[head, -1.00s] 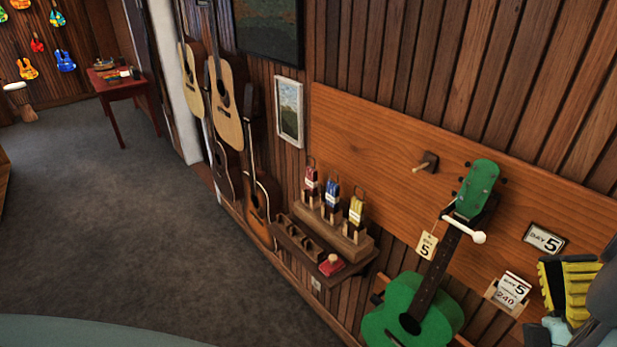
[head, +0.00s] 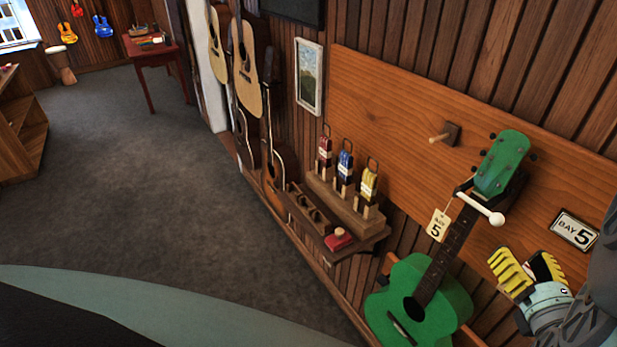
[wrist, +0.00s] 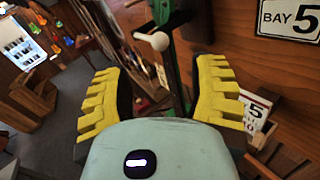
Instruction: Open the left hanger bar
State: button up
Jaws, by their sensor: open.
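A white hanger bar with a round knob (head: 480,208) lies across the front of the neck of a green ukulele (head: 420,292), just below its headstock, at the dark hanger on the wall board. The knob of the bar shows at the top of the wrist view (wrist: 155,40). My gripper (head: 530,262), with yellow ribbed fingers, is open and empty, below and right of the bar. In the wrist view the knob sits ahead, above the gap between the fingertips, with no contact visible. Only this one hanger bar is in sight.
A wooden peg (head: 445,133) sticks out of the board up left. A "5" tag (head: 438,225) hangs beside the neck, and a BAY 5 plate (head: 575,230) is at right. A wooden rack (head: 345,200) with colored items and several guitars line the wall. Grey floor lies open at left.

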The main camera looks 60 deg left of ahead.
aim_at(501, 223)
jog(key=p+x, duration=0.1)
jog(key=x, duration=0.7)
jog(key=shift+r+p, duration=0.2)
jog(key=shift+p, duration=0.1)
jog(key=shift+w+a+f, duration=0.15)
jog(key=shift+w+a, duration=0.1)
jog(key=shift+a, duration=0.25)
grip_shut()
